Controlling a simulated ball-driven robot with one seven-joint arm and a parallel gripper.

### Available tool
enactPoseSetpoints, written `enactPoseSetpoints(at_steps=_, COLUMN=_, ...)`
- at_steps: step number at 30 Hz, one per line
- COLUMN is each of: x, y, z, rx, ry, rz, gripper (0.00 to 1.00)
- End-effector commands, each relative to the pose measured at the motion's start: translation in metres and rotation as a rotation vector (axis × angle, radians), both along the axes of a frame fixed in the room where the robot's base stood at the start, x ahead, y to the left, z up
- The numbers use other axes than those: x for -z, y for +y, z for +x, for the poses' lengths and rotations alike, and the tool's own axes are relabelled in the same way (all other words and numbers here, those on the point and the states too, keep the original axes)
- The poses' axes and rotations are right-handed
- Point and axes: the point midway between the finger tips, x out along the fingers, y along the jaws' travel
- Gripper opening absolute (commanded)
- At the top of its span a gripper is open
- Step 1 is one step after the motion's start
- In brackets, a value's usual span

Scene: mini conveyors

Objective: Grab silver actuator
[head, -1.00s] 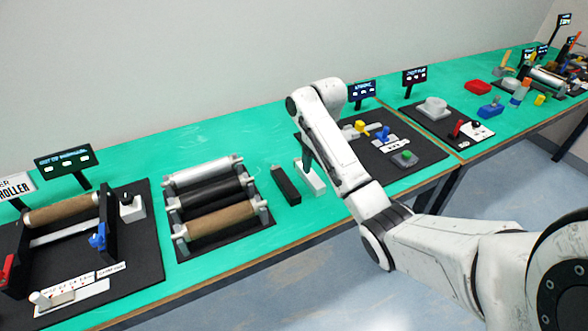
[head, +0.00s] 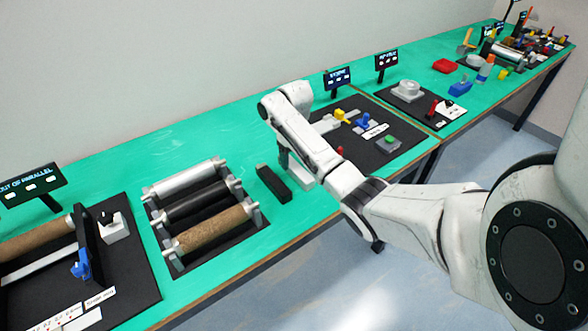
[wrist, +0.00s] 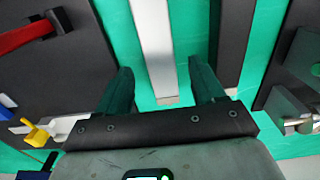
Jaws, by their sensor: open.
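The silver actuator is a long, pale bar (wrist: 152,40) lying on the green table; in the wrist view it runs down between my fingers. In the head view its pale body (head: 301,174) shows just right of a black bar, partly hidden by my arm. My gripper (wrist: 163,88) is open, with one dark finger on each side of the silver bar's near end. No finger visibly touches it. In the head view my gripper is mostly hidden behind my arm.
The black bar (head: 272,184) lies close beside the silver one, also in the wrist view (wrist: 234,40). A roller unit (head: 205,238) stands to the left. A black board (head: 400,150) with a yellow part (head: 341,115) and a blue part (head: 362,121) lies to the right.

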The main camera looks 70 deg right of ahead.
Motion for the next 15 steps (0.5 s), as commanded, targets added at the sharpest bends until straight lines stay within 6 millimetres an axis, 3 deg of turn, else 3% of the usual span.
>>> enactPoseSetpoints(at_steps=7, x=0.034, y=0.001, z=0.001, rx=0.001, ry=0.003, rz=0.002, gripper=0.68)
enactPoseSetpoints(at_steps=15, x=0.04, y=0.001, z=0.002, rx=0.0, ry=0.001, rz=0.001, gripper=0.68)
